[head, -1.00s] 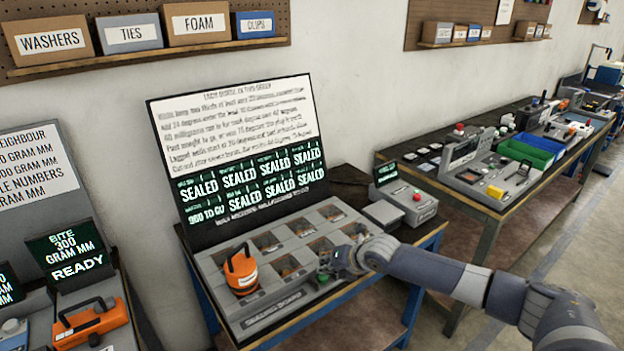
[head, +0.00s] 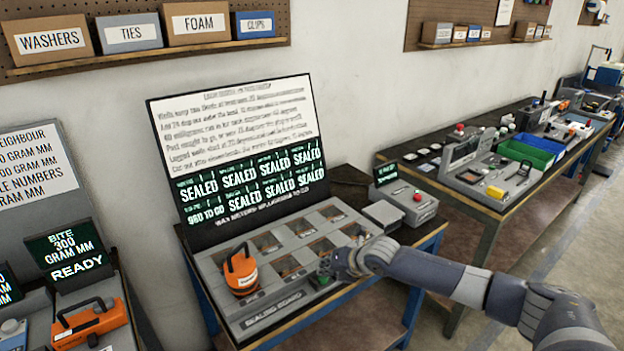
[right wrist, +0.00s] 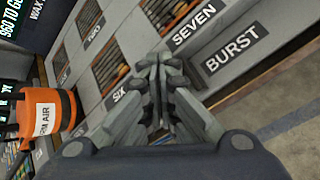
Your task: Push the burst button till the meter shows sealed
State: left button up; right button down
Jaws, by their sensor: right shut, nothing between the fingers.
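My right gripper (head: 326,266) is shut and empty, low over the front right part of the grey sealing board (head: 262,311). In the right wrist view, its closed fingers (right wrist: 160,85) point at the board between the SIX, SEVEN and BURST labels (right wrist: 233,52). A small green patch (head: 321,281), possibly the burst button, shows just below the fingertips in the head view; contact cannot be told. The meter (head: 250,180) shows SEALED in several cells, while its lower left cell reads a number TO GO. My left gripper is not in view.
An orange warm-air tool (head: 240,272) stands at the board's left. Open compartments (head: 290,267) fill the board's middle. A grey box with a red button (head: 417,196) sits behind my right arm. Another bench with green and blue bins (head: 525,153) stands to the right.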

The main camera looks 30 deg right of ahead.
jog(key=shift+f, duration=0.3)
jog(key=shift+r, duration=0.15)
jog(key=shift+r+p, duration=0.8)
jog(key=shift+r, duration=0.1)
notch_tip(320, 180, up, 6)
jog(key=p, duration=0.5)
dwell(0.6)
